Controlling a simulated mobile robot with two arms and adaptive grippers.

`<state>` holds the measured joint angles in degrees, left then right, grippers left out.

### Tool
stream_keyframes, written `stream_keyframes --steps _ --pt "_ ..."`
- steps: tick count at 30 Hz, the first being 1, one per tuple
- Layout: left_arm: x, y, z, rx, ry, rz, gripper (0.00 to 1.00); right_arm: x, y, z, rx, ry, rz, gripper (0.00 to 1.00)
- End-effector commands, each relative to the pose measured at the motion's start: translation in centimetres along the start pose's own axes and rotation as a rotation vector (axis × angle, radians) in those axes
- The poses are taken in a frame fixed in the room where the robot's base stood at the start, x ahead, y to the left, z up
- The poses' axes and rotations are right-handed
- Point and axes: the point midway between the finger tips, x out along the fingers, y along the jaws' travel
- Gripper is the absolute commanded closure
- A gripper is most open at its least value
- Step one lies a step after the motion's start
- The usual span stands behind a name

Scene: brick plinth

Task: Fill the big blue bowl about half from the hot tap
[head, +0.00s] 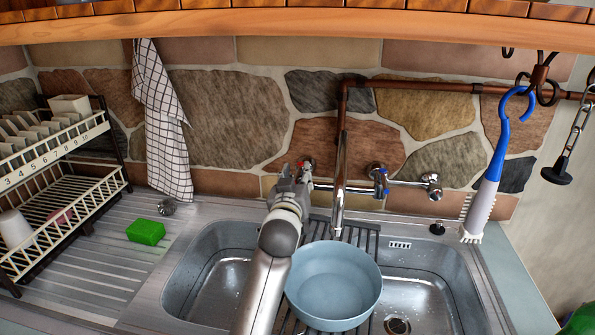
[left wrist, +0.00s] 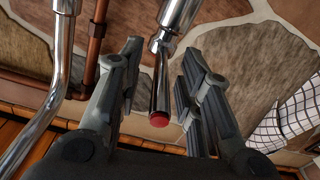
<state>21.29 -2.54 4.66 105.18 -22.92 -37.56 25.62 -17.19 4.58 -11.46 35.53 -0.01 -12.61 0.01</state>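The big blue bowl (head: 333,280) stands upright on the dark rack between the two sink basins, below the chrome spout (head: 338,190). No water stream shows, and the bowl's inside looks plain; I cannot tell if it holds water. The hot tap with its red mark (head: 306,164) is on the wall left of the spout. My left gripper (head: 290,172) is at this tap. In the left wrist view, its fingers (left wrist: 160,62) are open, on either side of the red-tipped lever (left wrist: 159,92), with gaps visible. My right gripper is not in view.
The blue-marked tap (head: 379,174) is right of the spout. A green sponge (head: 146,231) lies on the drainboard beside the dish rack (head: 60,205). A checked towel (head: 165,130) hangs on the wall. A blue-handled brush (head: 490,180) hangs at right. A wooden shelf edge (head: 300,23) crosses above.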

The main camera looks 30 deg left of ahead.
Motion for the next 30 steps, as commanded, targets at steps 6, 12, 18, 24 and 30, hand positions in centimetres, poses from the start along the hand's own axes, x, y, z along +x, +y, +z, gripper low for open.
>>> stream_keyframes --steps 6,12,18,24,30 --pt "1.25 -0.07 -0.05 0.002 0.001 -0.001 0.67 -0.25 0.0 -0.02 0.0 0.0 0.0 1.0" --pt "1.38 -0.07 -0.02 0.001 0.001 -0.001 0.67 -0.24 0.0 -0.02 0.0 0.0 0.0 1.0" --pt "1.36 -0.05 -0.03 0.001 0.001 0.0 0.8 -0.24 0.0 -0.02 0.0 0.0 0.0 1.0" --pt "1.35 -0.04 -0.02 0.001 0.001 0.0 1.0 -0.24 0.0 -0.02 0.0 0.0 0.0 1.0" --pt "1.35 -0.04 -0.01 0.001 0.001 0.0 1.0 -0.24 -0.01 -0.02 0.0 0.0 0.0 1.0"
